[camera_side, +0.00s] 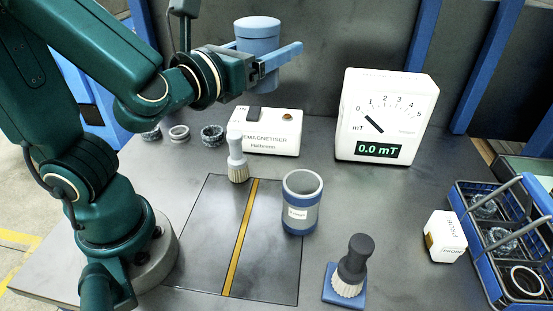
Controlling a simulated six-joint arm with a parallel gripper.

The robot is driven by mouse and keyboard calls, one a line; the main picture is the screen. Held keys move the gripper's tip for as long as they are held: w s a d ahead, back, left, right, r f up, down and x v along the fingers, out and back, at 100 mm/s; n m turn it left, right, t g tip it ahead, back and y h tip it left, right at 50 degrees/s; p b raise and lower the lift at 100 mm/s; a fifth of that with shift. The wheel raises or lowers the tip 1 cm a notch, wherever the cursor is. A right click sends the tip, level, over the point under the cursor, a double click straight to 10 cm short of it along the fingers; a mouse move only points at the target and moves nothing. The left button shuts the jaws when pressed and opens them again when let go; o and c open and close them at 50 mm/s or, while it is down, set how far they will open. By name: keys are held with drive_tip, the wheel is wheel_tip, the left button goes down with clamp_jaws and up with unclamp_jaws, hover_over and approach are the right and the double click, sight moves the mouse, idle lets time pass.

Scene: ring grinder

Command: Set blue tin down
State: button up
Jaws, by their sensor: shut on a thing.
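The blue tin (257,38) is a light blue cylinder with a lid, held upright in the air above the back of the table. My gripper (280,58) is shut on its sides, with blue fingers around its middle. The tin is well above the white demagnetiser box (265,131) and apart from it. The near side of the grip is partly hidden by the finger.
Brushes (237,160) (352,262), a meter (386,115), a white block (446,236) and a blue crate (480,262) stand around. Small rings (179,133) lie at back left.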

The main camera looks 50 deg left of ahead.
drive_tip(key=shift+s+a+r+y, duration=0.1)
drive_tip(key=shift+a+r+y, duration=0.05)
drive_tip(key=shift+a+y, duration=0.15)
drive_tip(key=s+a+f+n+g+y, duration=0.6)
drive_tip(key=a+f+n+g, duration=0.1)
drive_tip(key=a, duration=0.3)
drive_tip(key=s+a+f+n+g+y, duration=0.6)
drive_tip(key=a+f+n+g, duration=0.1)
drive_tip(key=a+g, duration=0.2)
drive_tip(key=shift+s+a+n+g, duration=0.25)
drive_tip(key=shift+a+n+g, duration=0.15)
drive_tip(key=shift+g, duration=0.2)
drive_tip(key=shift+f, duration=4.8)
drive_tip(key=shift+f, duration=0.1)
drive_tip(key=o, duration=1.5)
